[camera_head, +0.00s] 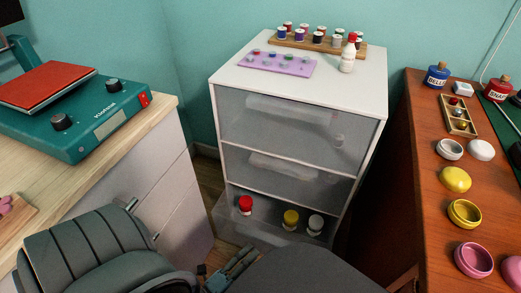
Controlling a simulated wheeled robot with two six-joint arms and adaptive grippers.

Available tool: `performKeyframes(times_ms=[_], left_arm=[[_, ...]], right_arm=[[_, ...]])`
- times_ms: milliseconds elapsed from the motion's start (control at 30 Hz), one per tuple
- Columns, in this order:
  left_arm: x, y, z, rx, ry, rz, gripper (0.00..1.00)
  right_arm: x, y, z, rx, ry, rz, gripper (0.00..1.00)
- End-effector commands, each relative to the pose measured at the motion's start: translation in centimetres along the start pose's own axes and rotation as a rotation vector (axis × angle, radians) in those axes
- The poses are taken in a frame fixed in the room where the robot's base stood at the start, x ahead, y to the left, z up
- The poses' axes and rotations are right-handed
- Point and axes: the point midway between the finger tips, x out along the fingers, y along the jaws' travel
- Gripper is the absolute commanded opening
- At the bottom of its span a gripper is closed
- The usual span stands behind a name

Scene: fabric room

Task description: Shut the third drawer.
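A white drawer cabinet (365,140) with clear fronts stands in the middle. Its top drawer (290,125) and second drawer (285,172) are shut. The third drawer (219,207), the lowest, is pulled out toward me. In it stand a red-capped bottle (245,204), a yellow-capped bottle (290,219) and a white-capped bottle (315,224). My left gripper (243,259) is low in the picture, just in front of the open drawer. I cannot tell whether it touches the drawer front or how its fingers stand. My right gripper is not in view.
A pink tray (300,69), a spool rack (330,46) and a small bottle (348,55) stand on the cabinet. A wooden counter (135,125) with a green press (110,115) is at left. A brown table (420,135) with round containers is at right.

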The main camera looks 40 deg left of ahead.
Motion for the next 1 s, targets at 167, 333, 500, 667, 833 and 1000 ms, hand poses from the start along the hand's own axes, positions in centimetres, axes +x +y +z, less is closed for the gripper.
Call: performKeyframes(times_ms=[167, 333, 500, 667, 833, 1000], left_arm=[[4.0, 0.1, 0.0, -0.001, 0.001, -0.001, 0.37], [5.3, 0.1, 0.0, -0.001, 0.001, 0.002, 0.37], [5.4, 0.1, 0.0, -0.002, 0.0, 0.003, 0.37], [5.4, 0.1, 0.0, -0.002, 0.0, 0.003, 0.16], [5.3, 0.2, 0.0, -0.002, 0.0, 0.004, 0.0], [5.3, 0.2, 0.0, -0.002, 0.0, 0.007, 0.0]], right_arm=[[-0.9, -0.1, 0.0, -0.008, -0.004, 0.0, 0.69], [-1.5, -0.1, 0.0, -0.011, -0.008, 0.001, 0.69], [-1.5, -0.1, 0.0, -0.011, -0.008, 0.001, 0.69], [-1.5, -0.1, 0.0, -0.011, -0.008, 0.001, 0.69], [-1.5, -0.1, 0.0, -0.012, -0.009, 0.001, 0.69], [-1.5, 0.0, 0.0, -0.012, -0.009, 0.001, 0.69]])
